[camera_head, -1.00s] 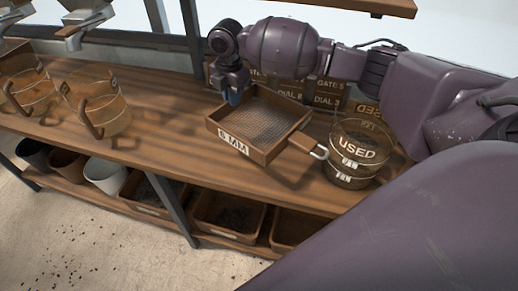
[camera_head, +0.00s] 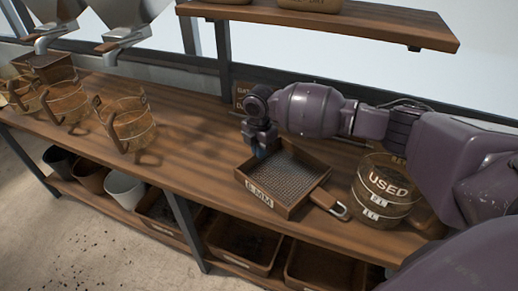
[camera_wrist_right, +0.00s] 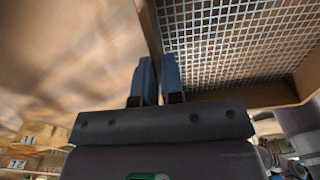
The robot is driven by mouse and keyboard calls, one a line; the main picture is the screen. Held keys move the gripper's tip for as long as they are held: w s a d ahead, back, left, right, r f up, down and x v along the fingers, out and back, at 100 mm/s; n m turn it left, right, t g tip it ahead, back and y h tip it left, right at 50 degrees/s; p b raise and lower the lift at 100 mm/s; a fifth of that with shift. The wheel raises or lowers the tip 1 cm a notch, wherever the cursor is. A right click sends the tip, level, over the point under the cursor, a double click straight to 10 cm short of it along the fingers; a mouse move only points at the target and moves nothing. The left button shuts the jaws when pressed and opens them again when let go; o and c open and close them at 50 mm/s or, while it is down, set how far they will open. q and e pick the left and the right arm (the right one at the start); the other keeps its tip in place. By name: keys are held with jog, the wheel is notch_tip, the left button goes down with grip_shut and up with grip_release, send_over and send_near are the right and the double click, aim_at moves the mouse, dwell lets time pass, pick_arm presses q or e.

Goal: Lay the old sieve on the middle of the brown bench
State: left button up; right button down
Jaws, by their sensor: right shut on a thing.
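The old sieve (camera_head: 262,198) is a square wooden frame with a metal mesh, a "MM" label on its front and a short handle at its right. In the head view it is over the right part of the brown bench (camera_head: 185,150), near the front edge. My right gripper (camera_head: 262,153) is shut on the sieve's back left rim. The right wrist view shows the fingers (camera_wrist_right: 158,78) on the wooden rim beside the mesh (camera_wrist_right: 235,40). I cannot tell whether the sieve's underside touches the bench. My left gripper is not in view.
A glass bucket marked "USED" (camera_head: 387,190) stands close right of the sieve's handle. Several slatted buckets (camera_head: 128,125) stand at the left under metal chutes. A raised shelf (camera_head: 340,22) hangs behind. Pots and bins sit on the lower shelf. The bench's middle is clear.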

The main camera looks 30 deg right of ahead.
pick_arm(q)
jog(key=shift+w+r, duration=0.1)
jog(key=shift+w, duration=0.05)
pick_arm(e)
jog(key=shift+r, duration=0.15)
jog(key=c, duration=1.7)
grip_release()
jog(key=o, duration=0.5)
jog(key=shift+c, duration=0.2)
pick_arm(q)
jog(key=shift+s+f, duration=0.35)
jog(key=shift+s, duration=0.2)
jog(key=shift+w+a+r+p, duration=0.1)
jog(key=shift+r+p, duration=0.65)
jog(key=shift+p, duration=0.25)
pick_arm(e)
notch_tip(320, 180, up, 12)
